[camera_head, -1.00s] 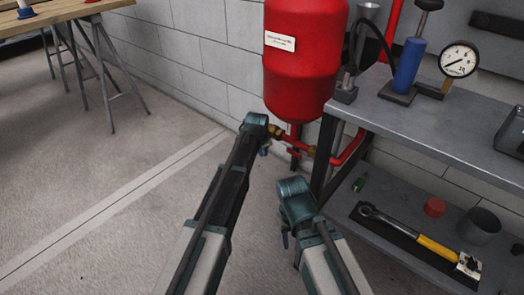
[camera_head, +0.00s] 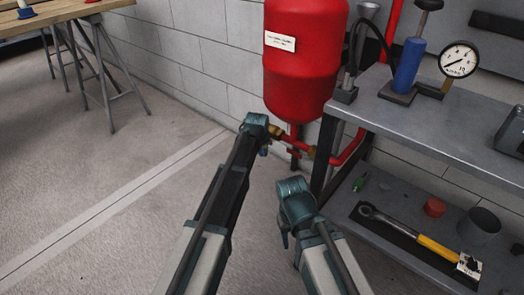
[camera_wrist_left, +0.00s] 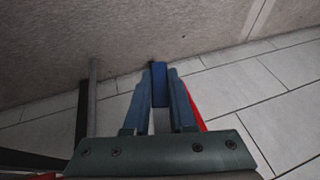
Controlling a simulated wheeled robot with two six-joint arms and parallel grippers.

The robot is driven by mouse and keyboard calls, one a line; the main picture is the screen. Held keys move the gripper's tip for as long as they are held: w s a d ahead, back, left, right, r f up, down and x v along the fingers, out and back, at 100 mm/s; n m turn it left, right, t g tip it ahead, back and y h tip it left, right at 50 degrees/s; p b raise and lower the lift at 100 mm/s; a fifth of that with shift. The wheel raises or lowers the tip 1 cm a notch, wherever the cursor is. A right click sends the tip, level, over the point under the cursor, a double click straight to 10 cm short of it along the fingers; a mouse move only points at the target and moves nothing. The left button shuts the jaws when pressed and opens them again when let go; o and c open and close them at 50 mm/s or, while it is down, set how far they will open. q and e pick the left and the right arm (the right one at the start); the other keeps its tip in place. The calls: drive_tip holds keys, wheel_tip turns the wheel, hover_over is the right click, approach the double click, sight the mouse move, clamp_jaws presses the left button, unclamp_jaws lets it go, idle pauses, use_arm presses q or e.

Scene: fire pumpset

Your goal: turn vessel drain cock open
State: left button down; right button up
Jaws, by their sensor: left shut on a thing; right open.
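The red pressure vessel (camera_head: 305,60) stands against the block wall in the head view. Red pipe (camera_head: 294,145) and a brass drain cock (camera_head: 276,131) sit below it. My left gripper (camera_head: 263,151) is at the cock, mostly hidden behind my own wrist in the head view. In the left wrist view its two fingers (camera_wrist_left: 160,92) are shut on a blue lever (camera_wrist_left: 159,72), seen end-on. How far the lever is turned cannot be told. My right gripper (camera_head: 285,240) is lower and nearer, pointing down, apart from everything; its jaws are mostly hidden.
A grey bench (camera_head: 440,120) at right carries a blue cylinder (camera_head: 408,66) and a gauge (camera_head: 459,60). Its lower shelf (camera_head: 385,200) holds a yellow-handled wrench (camera_head: 420,240), a red cap (camera_head: 435,207) and a cup (camera_head: 480,226).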

idle(0.3)
use_arm(q)
drive_tip(key=shift+w+a+t+y+b, duration=0.2)
drive_tip(key=shift+a+t+y+b, duration=0.2)
drive_tip(key=shift+t+y+b, duration=0.25)
drive_tip(key=shift+w+a+r+m+t+y+b, duration=0.4)
drive_tip(key=shift+a+r+t+y+b, duration=0.1)
drive_tip(key=shift+t+y+b, duration=0.35)
drive_tip(key=shift+w+a+r+m+t+y+b, duration=0.35)
drive_tip(key=shift+a+r+t+y+b, duration=0.15)
drive_tip(key=shift+t+y+b, duration=0.3)
drive_tip(key=shift+r, duration=0.1)
drive_tip(key=c, duration=0.7)
unclamp_jaws()
drive_tip(key=shift+c, duration=0.2)
